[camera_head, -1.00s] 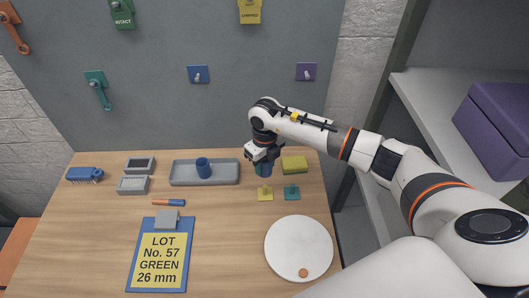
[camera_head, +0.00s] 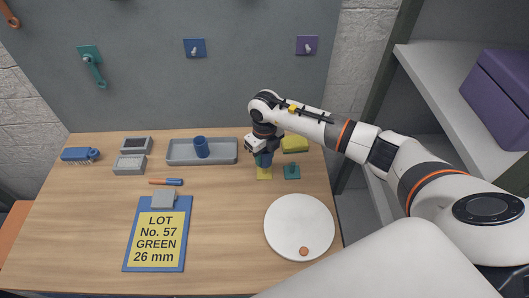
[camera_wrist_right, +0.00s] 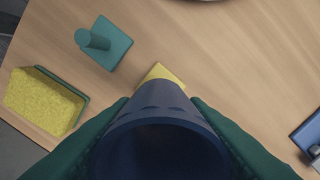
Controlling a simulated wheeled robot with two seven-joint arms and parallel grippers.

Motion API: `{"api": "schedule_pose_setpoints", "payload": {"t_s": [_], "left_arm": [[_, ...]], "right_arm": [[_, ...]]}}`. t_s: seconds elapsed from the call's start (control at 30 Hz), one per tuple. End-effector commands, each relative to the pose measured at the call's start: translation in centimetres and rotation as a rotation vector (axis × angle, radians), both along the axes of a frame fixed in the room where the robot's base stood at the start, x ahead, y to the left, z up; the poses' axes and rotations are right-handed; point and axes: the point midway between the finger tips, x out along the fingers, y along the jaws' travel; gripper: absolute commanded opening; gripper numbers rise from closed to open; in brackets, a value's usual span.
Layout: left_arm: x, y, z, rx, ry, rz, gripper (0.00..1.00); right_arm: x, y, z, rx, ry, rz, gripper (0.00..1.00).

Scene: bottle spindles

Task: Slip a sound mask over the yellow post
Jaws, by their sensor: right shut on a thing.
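My right gripper (camera_head: 262,150) is shut on a dark blue open tube (camera_head: 265,160), the mask. In the right wrist view the tube (camera_wrist_right: 160,125) sits upright between my two green fingers (camera_wrist_right: 160,104), its open mouth facing the camera. The yellow post's square base (camera_head: 264,174) is directly below the tube, and one corner of the base (camera_wrist_right: 161,75) shows in the wrist view. The post itself is hidden, so I cannot tell whether the tube surrounds it. A second blue tube (camera_head: 201,147) stands in the grey tray (camera_head: 226,158). My left gripper is not in view.
A teal post (camera_head: 292,171) stands close to the right, with a yellow sponge (camera_head: 295,144) behind. A white round plate (camera_head: 299,222) lies in front. A clipboard (camera_head: 157,240) reads LOT No. 57 GREEN 26 mm. A marker (camera_head: 166,182) lies behind it.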

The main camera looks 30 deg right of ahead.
Motion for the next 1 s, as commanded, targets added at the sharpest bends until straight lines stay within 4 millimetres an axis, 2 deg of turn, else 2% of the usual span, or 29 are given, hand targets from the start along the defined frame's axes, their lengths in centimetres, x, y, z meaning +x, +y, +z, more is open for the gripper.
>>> {"api": "schedule_pose_setpoints", "payload": {"t_s": [0.5,1.0], "left_arm": [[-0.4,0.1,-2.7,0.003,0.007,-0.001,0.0],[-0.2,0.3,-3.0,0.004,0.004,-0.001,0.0]], "right_arm": [[0.0,0.0,-3.8,0.0,0.0,0.0,0.18],[0.0,0.0,-4.2,0.0,0.0,0.0,0.18]]}}
